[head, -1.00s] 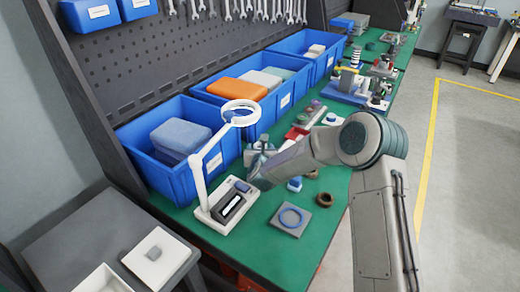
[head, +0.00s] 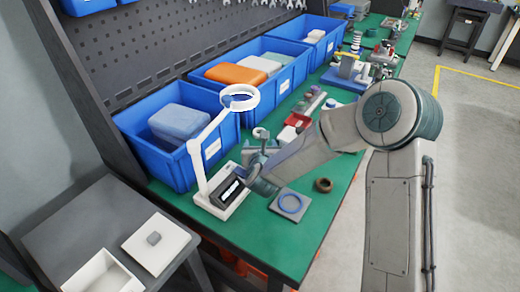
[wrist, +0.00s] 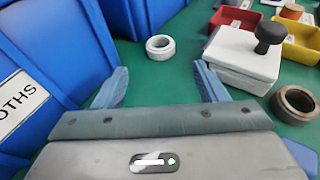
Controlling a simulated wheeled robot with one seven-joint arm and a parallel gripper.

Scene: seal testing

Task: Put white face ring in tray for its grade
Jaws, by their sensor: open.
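The white face ring (wrist: 160,47) lies flat on the green bench, ahead of and between my open fingers in the wrist view. In the head view the white ring (head: 261,133) shows just beyond my gripper (head: 258,158). My gripper (wrist: 161,86) is open and empty, its fingers apart and short of the ring. A red tray (wrist: 236,17) and a yellow tray (wrist: 294,36) stand at the upper right of the wrist view. The red tray also shows in the head view (head: 298,119). Grade markings on the trays are not readable.
A white block with a black knob (wrist: 243,52) sits right of the ring, near my right finger. A brown ring (wrist: 294,103) lies farther right. Blue bins (head: 205,165) line the left. A magnifier lamp (head: 240,97) stands close to my gripper.

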